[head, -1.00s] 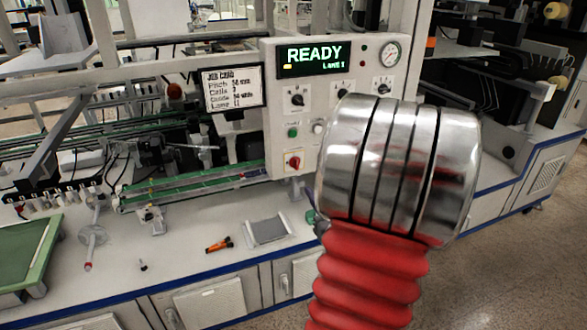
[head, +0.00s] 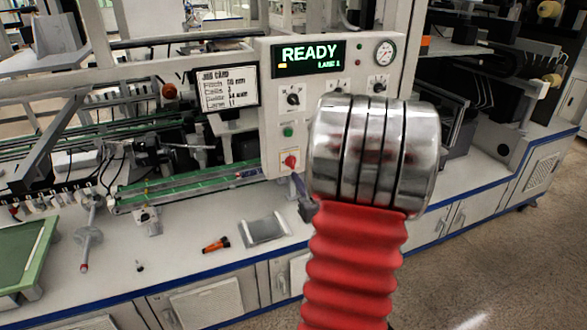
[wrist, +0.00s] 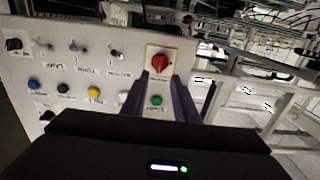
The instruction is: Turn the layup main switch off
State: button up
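The main switch is a red rotary knob (head: 290,161) low on the front of the white control panel (head: 268,110). In the wrist view the red knob (wrist: 160,63) sits on a yellow-edged plate, just beyond and between the tips of my two dark purple fingers. My gripper (wrist: 161,80) is open, with a visible gap between the fingers and nothing held. In the head view one finger of my gripper (head: 298,183) shows just below the knob; the rest is hidden behind my wrist. I cannot tell whether a finger touches the knob. The display (head: 308,57) reads READY.
A green button (head: 288,132) is above the knob in the head view; it also shows between my fingers in the wrist view (wrist: 156,100). Other knobs and blue, yellow and black buttons share the panel. A grey tray (head: 265,230) and an orange-black tool (head: 216,245) lie on the bench.

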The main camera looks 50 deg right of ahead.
aim_at(292, 163)
jog(key=x, duration=0.7)
grip_shut()
dwell(0.3)
jog(key=shift+a, duration=0.35)
jog(key=shift+d, duration=0.15)
